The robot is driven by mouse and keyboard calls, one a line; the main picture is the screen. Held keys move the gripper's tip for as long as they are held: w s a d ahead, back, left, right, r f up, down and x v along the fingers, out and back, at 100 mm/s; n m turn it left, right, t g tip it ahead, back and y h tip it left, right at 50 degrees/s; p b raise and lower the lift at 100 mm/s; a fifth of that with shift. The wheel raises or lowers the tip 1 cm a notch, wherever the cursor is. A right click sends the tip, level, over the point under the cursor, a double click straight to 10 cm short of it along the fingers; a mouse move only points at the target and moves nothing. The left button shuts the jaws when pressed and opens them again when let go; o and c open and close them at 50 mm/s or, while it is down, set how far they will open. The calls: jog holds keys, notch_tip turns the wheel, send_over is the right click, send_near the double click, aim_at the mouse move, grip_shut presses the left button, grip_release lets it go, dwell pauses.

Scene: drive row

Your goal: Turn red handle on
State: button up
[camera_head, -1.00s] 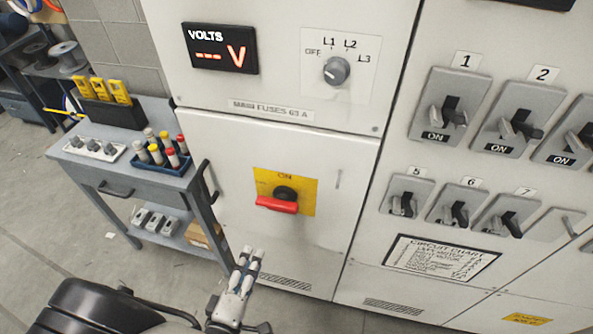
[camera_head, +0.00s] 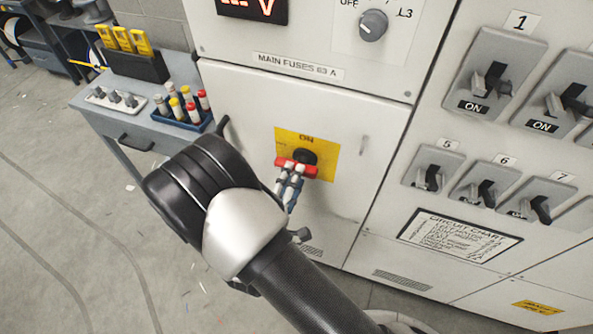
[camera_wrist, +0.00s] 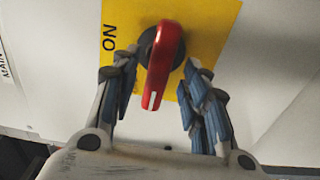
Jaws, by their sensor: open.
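The red handle (camera_head: 296,168) sits on a black hub over a yellow plate (camera_head: 325,164) marked ON, on the cabinet door. In the head view it lies roughly horizontal, its bar reaching left of the hub, with the ON label above. In the wrist view the red handle (camera_wrist: 161,66) points down between my fingers, a white line near its end. My gripper (camera_head: 291,176) is at the handle from below, and my arm crosses the lower middle of the head view. In the wrist view my gripper (camera_wrist: 160,88) is open, one finger each side of the handle, with gaps showing.
A grey cart (camera_head: 97,124) with a blue rack of fuses (camera_head: 181,115) stands left of the cabinet. A rotary knob (camera_head: 373,25) is above the door. Several grey switches (camera_head: 482,88) and a circuit chart (camera_head: 459,236) are on the right panel. Floor at left is open.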

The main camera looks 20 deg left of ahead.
jog(key=shift+w+d, duration=0.1)
jog(key=shift+w, duration=1.55)
grip_shut()
